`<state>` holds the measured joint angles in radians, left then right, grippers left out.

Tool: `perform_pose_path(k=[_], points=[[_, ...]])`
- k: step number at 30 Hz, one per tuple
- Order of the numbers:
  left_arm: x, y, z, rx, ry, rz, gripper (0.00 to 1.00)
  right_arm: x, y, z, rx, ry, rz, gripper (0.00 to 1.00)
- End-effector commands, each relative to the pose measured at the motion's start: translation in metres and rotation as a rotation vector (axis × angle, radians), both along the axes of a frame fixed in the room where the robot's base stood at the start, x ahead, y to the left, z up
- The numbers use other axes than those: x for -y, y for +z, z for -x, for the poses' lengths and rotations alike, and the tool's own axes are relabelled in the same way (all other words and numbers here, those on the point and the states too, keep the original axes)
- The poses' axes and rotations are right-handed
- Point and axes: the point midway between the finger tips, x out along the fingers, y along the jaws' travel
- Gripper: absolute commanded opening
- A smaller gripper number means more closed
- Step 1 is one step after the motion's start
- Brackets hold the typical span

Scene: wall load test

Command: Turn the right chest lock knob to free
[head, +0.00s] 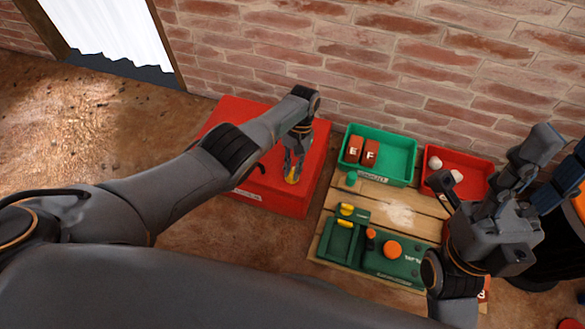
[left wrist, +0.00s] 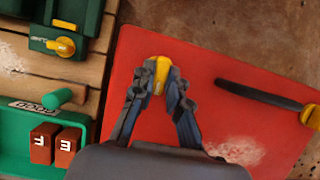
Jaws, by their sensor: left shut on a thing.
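The red chest (head: 275,204) stands on the ground left of the wooden pallet; its red lid also fills much of the left wrist view (left wrist: 190,55). My left gripper (head: 292,177) is over the lid, its fingers closed around a yellow knob (left wrist: 160,75), the one nearer the pallet. The fingers hide the knob's sides, and I cannot read its lock position. A second yellow knob (left wrist: 311,116) lies at the right edge of the left wrist view, at the end of a dark bar (left wrist: 258,95). My right gripper (head: 495,180) is raised, open and empty at the right.
The pallet (head: 405,205) bears a green fixture (head: 390,262) with yellow and orange knobs. Behind it are a green tray (head: 398,158) with blocks marked E and F and a red tray (head: 473,172) with white balls. The brick wall (head: 420,60) is close behind.

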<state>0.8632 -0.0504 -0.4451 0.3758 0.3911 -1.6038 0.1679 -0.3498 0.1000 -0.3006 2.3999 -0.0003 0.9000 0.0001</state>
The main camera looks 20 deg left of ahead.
Motion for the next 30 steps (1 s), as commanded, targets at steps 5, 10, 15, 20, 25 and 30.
perform_pose_path(k=[5,10,15,20,25,30], points=[[0.001,-0.001,0.001,-0.003,-0.011,0.002,0.00,0.000,0.000,0.000,0.000,0.000,0.000,0.40],[0.001,-0.001,0.001,-0.003,-0.011,0.002,0.00,0.000,0.000,0.000,0.000,0.000,0.000,0.40],[0.001,-0.001,0.001,-0.003,-0.011,0.002,0.29,0.000,0.000,0.000,0.000,0.000,0.000,0.40],[0.001,0.000,0.001,-0.001,-0.009,0.002,0.38,0.000,0.000,0.000,0.000,0.000,0.000,0.40],[0.000,0.000,0.000,0.000,-0.009,0.000,0.38,0.001,0.000,0.000,0.000,-0.001,-0.001,0.40],[0.001,0.012,-0.006,0.003,-0.009,0.002,0.38,0.001,0.000,0.000,0.000,-0.001,-0.001,0.40]])
